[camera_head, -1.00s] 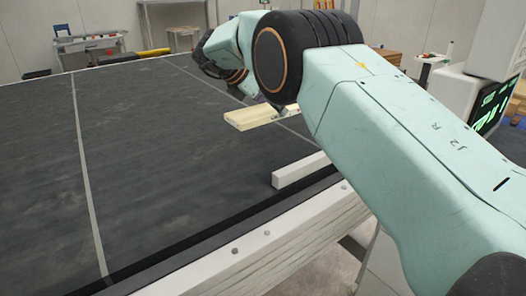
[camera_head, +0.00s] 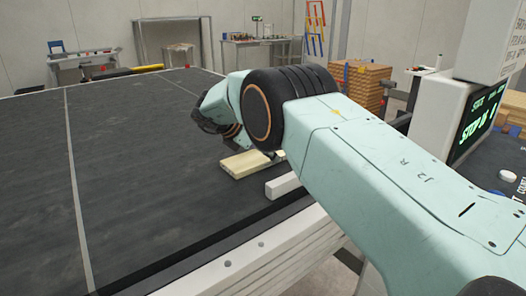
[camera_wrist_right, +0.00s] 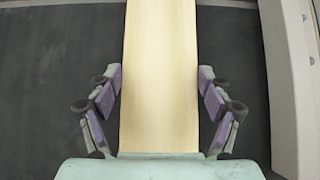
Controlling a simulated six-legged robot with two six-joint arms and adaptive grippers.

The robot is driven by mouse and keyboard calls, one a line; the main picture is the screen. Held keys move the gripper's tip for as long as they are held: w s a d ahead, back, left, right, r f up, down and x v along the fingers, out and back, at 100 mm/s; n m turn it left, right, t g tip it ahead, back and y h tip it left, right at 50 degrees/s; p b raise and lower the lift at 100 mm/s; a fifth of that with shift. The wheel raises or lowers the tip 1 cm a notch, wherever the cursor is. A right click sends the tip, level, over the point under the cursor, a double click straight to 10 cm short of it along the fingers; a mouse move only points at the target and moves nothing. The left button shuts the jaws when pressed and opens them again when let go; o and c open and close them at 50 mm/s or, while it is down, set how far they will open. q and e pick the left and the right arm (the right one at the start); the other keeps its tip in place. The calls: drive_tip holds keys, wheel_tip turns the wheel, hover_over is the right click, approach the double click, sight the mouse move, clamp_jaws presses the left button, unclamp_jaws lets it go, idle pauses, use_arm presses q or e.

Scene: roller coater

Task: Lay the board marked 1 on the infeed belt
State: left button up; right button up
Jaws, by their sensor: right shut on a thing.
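The infeed belt (camera_head: 150,150) is a wide dark surface with pale lines across it. A pale wooden board (camera_head: 245,164) is low over its right side, roughly flat; I cannot tell whether it touches the belt. No number shows on the board. My right arm comes in from the right and hides part of the board and the fingertips in the head view. In the right wrist view, my right gripper (camera_wrist_right: 160,78) is shut on the board (camera_wrist_right: 160,40), with fingers along both long edges. My left gripper is not in view.
A white block or rail (camera_head: 283,186) stands at the belt's near right edge, close to the board. A machine with a lit green screen (camera_head: 480,115) is at the right. Stacked wood (camera_head: 362,85) and benches stand behind. The belt's left and middle are clear.

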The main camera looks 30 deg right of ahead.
drive_tip(key=shift+a, duration=0.1)
drive_tip(key=o, duration=1)
drive_tip(key=shift+s+f, duration=0.1)
drive_tip(key=o, duration=0.4)
drive_tip(key=shift+r, duration=0.35)
drive_tip(key=p+v, duration=0.1)
drive_tip(key=v, duration=1)
drive_tip(key=shift+a+r, duration=0.25)
drive_tip(key=shift+a, duration=0.05)
